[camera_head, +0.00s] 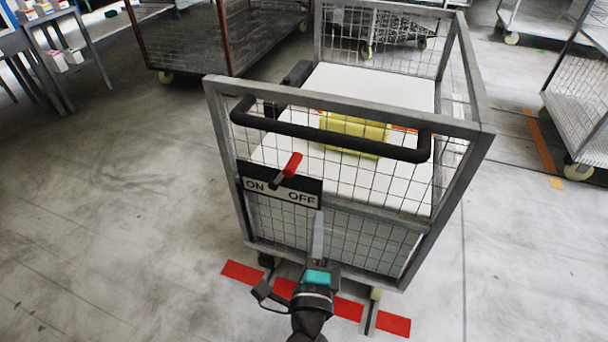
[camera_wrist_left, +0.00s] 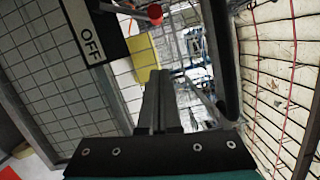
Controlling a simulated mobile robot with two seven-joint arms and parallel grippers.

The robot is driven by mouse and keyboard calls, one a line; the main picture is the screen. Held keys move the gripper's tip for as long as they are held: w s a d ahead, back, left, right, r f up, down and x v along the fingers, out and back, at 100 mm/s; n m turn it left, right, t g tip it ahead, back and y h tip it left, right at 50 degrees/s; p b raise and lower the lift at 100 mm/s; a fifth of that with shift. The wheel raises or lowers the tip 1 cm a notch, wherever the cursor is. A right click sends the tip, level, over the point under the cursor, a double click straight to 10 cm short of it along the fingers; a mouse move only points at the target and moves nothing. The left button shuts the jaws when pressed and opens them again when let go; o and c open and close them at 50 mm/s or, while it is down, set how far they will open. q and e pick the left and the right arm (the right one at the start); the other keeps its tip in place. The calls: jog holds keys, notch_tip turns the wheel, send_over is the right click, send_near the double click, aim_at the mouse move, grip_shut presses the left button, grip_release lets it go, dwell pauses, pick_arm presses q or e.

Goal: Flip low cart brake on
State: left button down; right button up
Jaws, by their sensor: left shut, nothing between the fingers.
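The low cart (camera_head: 385,215) is a grey frame with wire mesh sides. A black plate (camera_head: 280,186) on its near side reads ON at left and OFF at right. The brake lever (camera_head: 292,165) has a red grip and a dark stem, and tilts up to the right from the plate. My left gripper (camera_head: 318,215) is shut and empty, pointing up in front of the mesh just below OFF, apart from the lever. In the left wrist view, the shut fingers (camera_wrist_left: 156,80) are right of the OFF plate (camera_wrist_left: 88,35), and the red grip (camera_wrist_left: 154,12) shows at the top.
A black push bar (camera_head: 330,137) crosses the cart above the plate. A yellow item (camera_head: 355,130) lies inside on a white surface. Red floor markings (camera_head: 242,272) run under the near side. Other mesh carts (camera_head: 200,45) stand behind. Floor at left is clear.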

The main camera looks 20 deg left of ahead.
pick_arm(q)
jog(key=shift+s, duration=0.1)
pick_arm(e)
jog(key=shift+s, duration=0.15)
pick_arm(q)
jog(key=w+a+r, duration=0.1)
jog(key=w+a, duration=0.5)
jog(key=w, duration=0.4)
pick_arm(e)
jog(key=shift+s+d+f, duration=0.2)
jog(key=shift+s+d, duration=0.1)
jog(key=shift+s, duration=0.15)
pick_arm(q)
jog(key=shift+a+r+p, duration=0.1)
jog(key=shift+r+p, duration=0.1)
jog(key=shift+p, duration=0.1)
